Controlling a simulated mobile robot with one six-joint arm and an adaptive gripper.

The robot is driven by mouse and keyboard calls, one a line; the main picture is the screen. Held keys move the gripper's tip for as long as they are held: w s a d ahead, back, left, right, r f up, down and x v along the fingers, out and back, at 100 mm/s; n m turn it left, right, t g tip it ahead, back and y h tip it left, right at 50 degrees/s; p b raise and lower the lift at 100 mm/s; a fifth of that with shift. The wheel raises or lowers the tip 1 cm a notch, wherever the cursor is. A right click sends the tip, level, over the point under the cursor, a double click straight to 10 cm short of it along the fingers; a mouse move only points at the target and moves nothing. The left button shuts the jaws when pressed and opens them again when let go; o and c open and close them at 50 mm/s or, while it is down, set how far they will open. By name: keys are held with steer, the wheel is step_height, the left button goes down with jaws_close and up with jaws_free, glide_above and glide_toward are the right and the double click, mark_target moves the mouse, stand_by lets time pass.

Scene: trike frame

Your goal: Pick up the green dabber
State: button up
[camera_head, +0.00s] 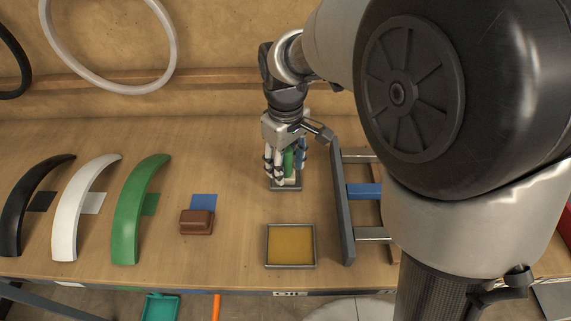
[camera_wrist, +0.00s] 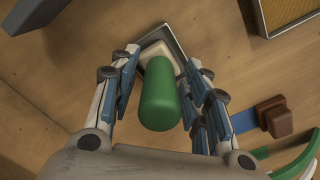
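The green dabber (camera_head: 288,162) stands in a small square grey tray (camera_head: 286,187) on the workbench. In the wrist view the dabber (camera_wrist: 160,95) is a green cylinder with a pale base, in the middle between my fingers. My gripper (camera_head: 286,170) points down over the tray. In the wrist view my gripper (camera_wrist: 163,88) is open, with fingers on both sides of the dabber. A gap shows at the left of the dabber and a narrower one at the right. The fingers partly hide the dabber in the head view.
A square tray with a yellow-brown surface (camera_head: 291,245) lies nearer the front edge. A metal frame (camera_head: 343,205) stands close to the right. A brown block (camera_head: 196,222) lies by a blue patch (camera_head: 204,201), and black, white and green fenders (camera_head: 137,212) lie further left.

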steer(key=c, duration=0.9)
step_height(320, 180, up, 20)
steer(key=shift+r+p, duration=0.1)
steer(key=shift+p, duration=0.85)
